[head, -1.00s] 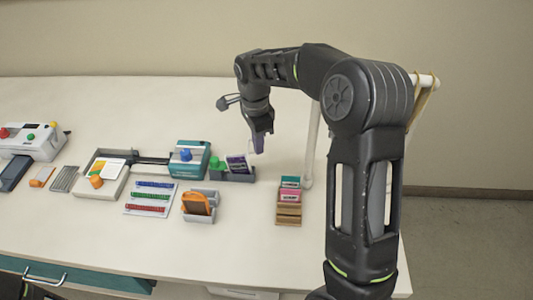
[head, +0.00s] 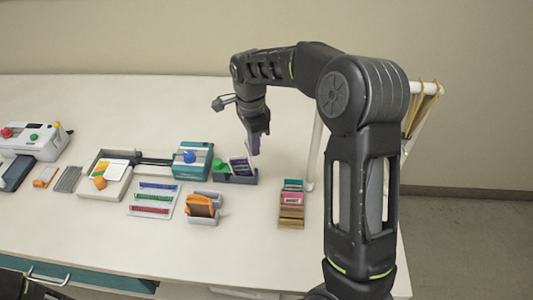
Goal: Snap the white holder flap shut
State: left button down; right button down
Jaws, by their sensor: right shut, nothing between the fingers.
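A dark grey holder (head: 235,179) stands right of the teal machine. A purple card (head: 237,166) leans upright in it. A thin pale edge shows at the card's right side, close to my fingertips; it may be the white flap, but it is too small to tell how far it is closed. My right gripper (head: 253,147) points down, shut and empty, just above and right of the card. I cannot tell whether it touches the pale edge. My left gripper is not in view.
A teal machine (head: 193,161) with a blue knob and a green knob (head: 220,165) stand close on the left. An orange item (head: 201,205) sits in a grey stand in front. A wooden card rack (head: 291,211) stands to the right. The table behind is clear.

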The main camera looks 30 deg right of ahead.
jog(key=r, duration=0.1)
jog(key=w+r, duration=0.1)
jog(key=a, duration=0.1)
jog(key=shift+w+a+r+t, duration=0.1)
jog(key=shift+w+r+t, duration=0.2)
jog(key=shift+r, duration=0.1)
jog(key=shift+s+a+r+p, duration=0.15)
jog(key=shift+r+p, duration=0.15)
jog(key=shift+p, duration=0.05)
jog(key=shift+s+d+r, duration=0.3)
jog(key=shift+d+r, duration=0.2)
jog(key=shift+r, duration=0.35)
jog(key=shift+d, duration=0.1)
jog(key=shift+s+f, duration=0.1)
